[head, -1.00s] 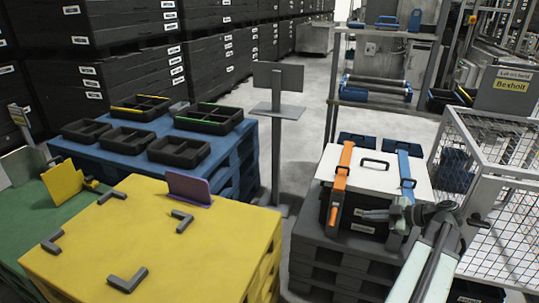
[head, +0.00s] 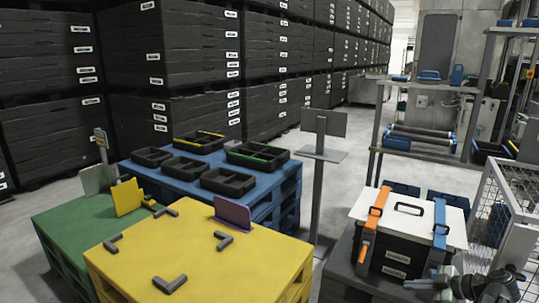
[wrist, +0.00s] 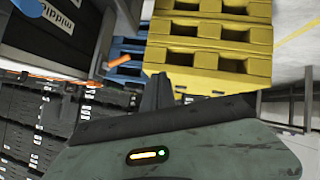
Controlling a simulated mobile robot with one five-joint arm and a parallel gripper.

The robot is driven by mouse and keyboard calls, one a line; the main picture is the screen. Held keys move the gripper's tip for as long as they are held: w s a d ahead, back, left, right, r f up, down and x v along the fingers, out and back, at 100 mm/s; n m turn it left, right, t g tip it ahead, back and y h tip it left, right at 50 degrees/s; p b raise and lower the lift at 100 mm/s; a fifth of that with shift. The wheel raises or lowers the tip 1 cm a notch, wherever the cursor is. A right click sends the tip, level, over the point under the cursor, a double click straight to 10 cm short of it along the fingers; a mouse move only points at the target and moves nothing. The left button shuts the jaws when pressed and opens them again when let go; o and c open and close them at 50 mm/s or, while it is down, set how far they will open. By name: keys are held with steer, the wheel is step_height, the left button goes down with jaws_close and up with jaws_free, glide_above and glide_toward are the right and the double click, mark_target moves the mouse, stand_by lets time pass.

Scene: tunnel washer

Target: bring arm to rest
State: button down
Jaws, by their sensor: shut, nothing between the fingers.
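My gripper (head: 418,284) shows at the bottom right of the head view, in front of the lower part of a black case (head: 390,257) with a white lid. It points left and is shut and empty. In the wrist view its narrow dark fingers (wrist: 158,92) are together above my grey-green wrist housing. The case carries an orange strap (head: 371,225) and a blue strap (head: 439,228). It stands on a dark pallet stack (head: 340,272). Most of my arm is cut off by the lower edge of the head view.
A yellow pallet stack (head: 200,262) stands at front left, with a green one (head: 62,225) beside it. A blue one (head: 285,185) bears several black trays. A signpost (head: 320,150) and a mesh cage (head: 495,210) flank the case.

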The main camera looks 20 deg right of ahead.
steer(key=w+a+f+m+g+h, duration=0.2)
steer(key=w+a+f+m+g, duration=0.15)
steer(key=a, duration=1.05)
steer(key=w+a+f+m+g+h, duration=0.2)
steer(key=a+f+m+g, duration=0.15)
steer(key=a, duration=1.15)
steer(key=w+a+f+m+g+h, duration=0.1)
steer(key=w+a+f+m+g, duration=0.25)
steer(key=a, duration=1.05)
step_height(320, 180, up, 25)
steer(key=p, duration=2.5)
steer(key=shift+t, duration=0.35)
steer(key=shift+a, duration=0.1)
